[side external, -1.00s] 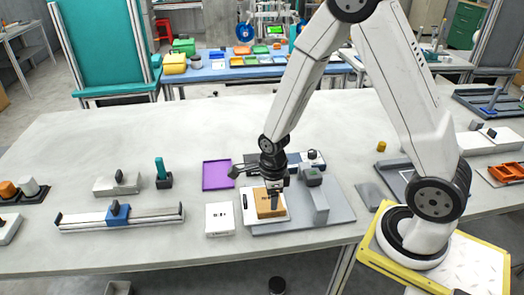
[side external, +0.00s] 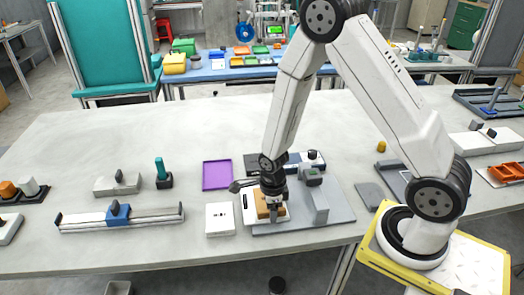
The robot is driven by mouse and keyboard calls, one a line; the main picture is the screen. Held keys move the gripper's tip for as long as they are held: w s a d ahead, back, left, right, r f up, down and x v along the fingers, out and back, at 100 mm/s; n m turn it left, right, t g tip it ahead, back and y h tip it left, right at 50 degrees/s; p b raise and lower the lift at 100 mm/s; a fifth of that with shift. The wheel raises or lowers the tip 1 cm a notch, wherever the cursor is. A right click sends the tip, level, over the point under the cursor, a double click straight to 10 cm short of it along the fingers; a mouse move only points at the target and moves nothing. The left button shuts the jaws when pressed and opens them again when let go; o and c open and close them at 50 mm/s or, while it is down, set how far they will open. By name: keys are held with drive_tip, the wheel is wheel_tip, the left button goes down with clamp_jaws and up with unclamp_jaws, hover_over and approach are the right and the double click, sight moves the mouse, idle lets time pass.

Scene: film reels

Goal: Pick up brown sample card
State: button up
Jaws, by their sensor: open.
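The brown sample card (side external: 262,204) is a small tan-brown block lying on a white plate (side external: 252,217) at the left end of a grey fixture. My gripper (side external: 272,215) points straight down over the card, with its fingers at the card's level. The jaws are open. The gripper hides the card's right and middle part, and I cannot tell whether the fingers touch it.
A grey fixture with an upright block (side external: 320,207) stands close on the right of my gripper.

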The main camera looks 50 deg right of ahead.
drive_tip(key=shift+c, duration=0.2)
clamp_jaws()
drive_tip(key=shift+r, duration=0.15)
wheel_tip(320, 180, up, 10)
idle(1.0)
idle(0.5)
